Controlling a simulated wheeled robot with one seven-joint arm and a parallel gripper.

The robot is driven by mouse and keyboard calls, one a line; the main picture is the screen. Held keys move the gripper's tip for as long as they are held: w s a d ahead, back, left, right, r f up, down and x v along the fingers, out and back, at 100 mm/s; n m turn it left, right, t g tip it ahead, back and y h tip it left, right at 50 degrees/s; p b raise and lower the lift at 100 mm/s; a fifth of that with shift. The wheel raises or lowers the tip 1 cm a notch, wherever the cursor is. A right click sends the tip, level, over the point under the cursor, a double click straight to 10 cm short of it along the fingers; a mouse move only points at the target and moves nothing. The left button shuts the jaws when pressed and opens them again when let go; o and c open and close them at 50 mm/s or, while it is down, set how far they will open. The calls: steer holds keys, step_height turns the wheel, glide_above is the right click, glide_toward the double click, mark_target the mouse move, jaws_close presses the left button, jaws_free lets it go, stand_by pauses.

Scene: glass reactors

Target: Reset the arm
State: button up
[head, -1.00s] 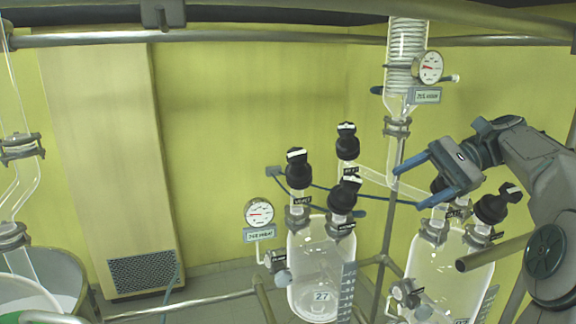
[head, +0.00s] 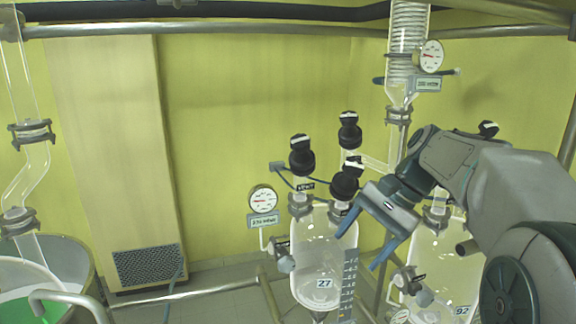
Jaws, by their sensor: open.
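My gripper (head: 360,249) is in the head view, right of centre, at the end of my arm, which comes in from the right edge. Its two blue-grey fingers are apart, pointing down and left, with nothing between them. It is in front of the right side of the glass reactor marked 27 (head: 318,262) and partly covers it. The reactor marked 92 (head: 432,268) is behind and below my arm, and its top is partly hidden. I cannot tell whether the fingers touch any glass.
Black-capped valves (head: 301,156) stand on the reactor necks. A round gauge (head: 262,199) is left of reactor 27. A glass coil condenser (head: 408,45) with another gauge (head: 432,55) hangs above. Metal rails (head: 190,294) run in front. A vessel with green liquid (head: 18,310) is at lower left.

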steer(key=s+d+f+n+t+h+b, duration=0.1)
steer(key=s+f+n+t+h+b, duration=0.2)
steer(key=s+f, duration=1.3)
steer(key=shift+s+f+n+t+h, duration=0.15)
steer(key=shift+n+t+h, duration=0.45)
steer(key=shift+n+h, duration=1.55)
steer(key=shift+d+n+y, duration=0.1)
steer(key=shift+n+y, duration=0.45)
